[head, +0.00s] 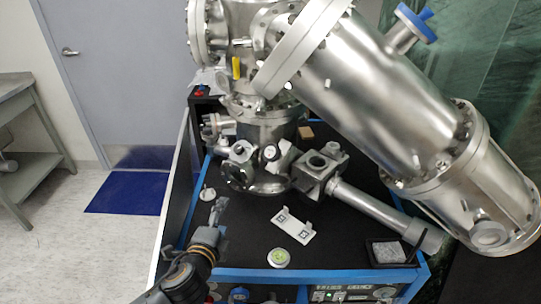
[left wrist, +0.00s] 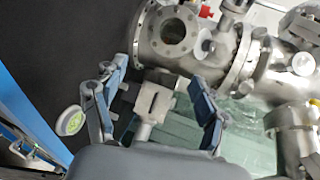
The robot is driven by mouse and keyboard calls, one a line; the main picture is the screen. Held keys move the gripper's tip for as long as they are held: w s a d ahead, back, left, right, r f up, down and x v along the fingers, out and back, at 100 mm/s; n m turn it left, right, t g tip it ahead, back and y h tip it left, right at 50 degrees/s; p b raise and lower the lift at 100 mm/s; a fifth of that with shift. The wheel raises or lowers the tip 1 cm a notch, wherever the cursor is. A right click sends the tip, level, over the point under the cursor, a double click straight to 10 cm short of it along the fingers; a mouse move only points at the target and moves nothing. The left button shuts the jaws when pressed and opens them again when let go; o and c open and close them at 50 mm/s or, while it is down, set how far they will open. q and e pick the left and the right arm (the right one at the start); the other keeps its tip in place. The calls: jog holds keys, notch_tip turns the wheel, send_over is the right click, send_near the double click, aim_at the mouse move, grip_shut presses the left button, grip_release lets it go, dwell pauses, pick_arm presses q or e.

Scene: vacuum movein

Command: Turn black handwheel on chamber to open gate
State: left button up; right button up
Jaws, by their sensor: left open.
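The steel chamber (head: 265,125) stands on the black cart top in the head view. A dark handwheel (head: 236,176) shows low on its left side, partly lost among the fittings. My left gripper (head: 218,207) is below and left of the handwheel, apart from it. In the left wrist view its two blue-grey fingers (left wrist: 158,88) are spread wide. A grey slotted metal block (left wrist: 153,102) shows between them; I cannot tell whether anything touches it. The chamber's steel flanges (left wrist: 170,30) lie beyond the fingers. I cannot make out the handwheel there. My right gripper is not in view.
A large slanted steel cylinder (head: 375,90) overhangs the right side. A tube (head: 375,208) runs low to the right. A white bracket (head: 292,225), a round green-white disc (head: 278,257) and a small black tray (head: 388,252) lie on the cart. The blue front edge borders it.

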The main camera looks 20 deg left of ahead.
pick_arm(q)
jog(key=w+r+m+t+h, duration=0.2)
jog(key=w+r+m+t, duration=0.15)
jog(key=r+m, duration=0.3)
jog(key=m+g+h+p, duration=0.1)
jog(key=m+h+p, duration=0.2)
jog(key=m+h, duration=0.85)
send_near(270, 153)
notch_tip(270, 153, up, 3)
jog(key=w+d+m+y, duration=0.2)
jog(key=d+m+y, duration=0.1)
jog(key=m+y, duration=0.2)
jog(key=shift+h, duration=0.25)
jog(key=x, duration=0.4)
jog(key=f+x, duration=0.1)
jog(key=x, duration=0.1)
jog(key=shift+w, duration=0.25)
jog(key=shift+w+d, duration=0.15)
jog(key=shift+w, duration=0.15)
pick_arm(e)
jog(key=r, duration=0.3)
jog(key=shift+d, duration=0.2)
pick_arm(q)
jog(key=shift+c, duration=0.2)
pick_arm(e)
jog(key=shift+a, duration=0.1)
